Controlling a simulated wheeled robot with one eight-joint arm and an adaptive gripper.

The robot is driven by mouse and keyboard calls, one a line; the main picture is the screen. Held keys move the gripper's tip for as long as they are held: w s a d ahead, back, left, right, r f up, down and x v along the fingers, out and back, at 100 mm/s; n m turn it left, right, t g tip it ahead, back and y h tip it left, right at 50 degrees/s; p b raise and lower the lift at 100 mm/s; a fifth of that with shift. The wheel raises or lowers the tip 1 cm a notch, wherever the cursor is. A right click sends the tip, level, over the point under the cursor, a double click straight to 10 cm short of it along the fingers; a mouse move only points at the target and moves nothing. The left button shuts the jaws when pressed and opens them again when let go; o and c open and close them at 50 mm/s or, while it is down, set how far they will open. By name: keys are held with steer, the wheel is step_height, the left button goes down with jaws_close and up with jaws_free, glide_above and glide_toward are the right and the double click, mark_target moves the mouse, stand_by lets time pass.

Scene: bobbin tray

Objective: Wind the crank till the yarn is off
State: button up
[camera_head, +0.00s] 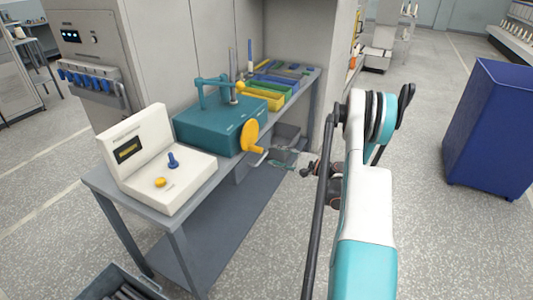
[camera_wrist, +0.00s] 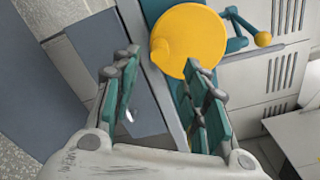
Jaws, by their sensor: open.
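The teal winder box (camera_head: 220,126) stands on the grey bench. On its front side is a yellow crank disc (camera_head: 249,135) with a small handle low on it; the disc also shows in the wrist view (camera_wrist: 190,38). A teal arm with a yellow ball (camera_wrist: 263,39) shows beside the disc there. My gripper (camera_wrist: 163,62) is open and empty, its teal-padded fingers spread with the disc beyond their tips. In the head view my gripper (camera_head: 308,170) is right of the crank, apart from it. I cannot make out the yarn or how much is left.
A white console (camera_head: 155,162) with a blue lever and yellow button stands on the bench's near end. Coloured trays (camera_head: 262,98) lie behind the winder. A blue cabinet (camera_head: 490,130) stands at the right. A dark crate (camera_head: 120,285) is on the floor in front.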

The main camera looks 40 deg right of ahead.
steer(key=shift+v, duration=1.55)
steer(key=shift+w+a, duration=0.1)
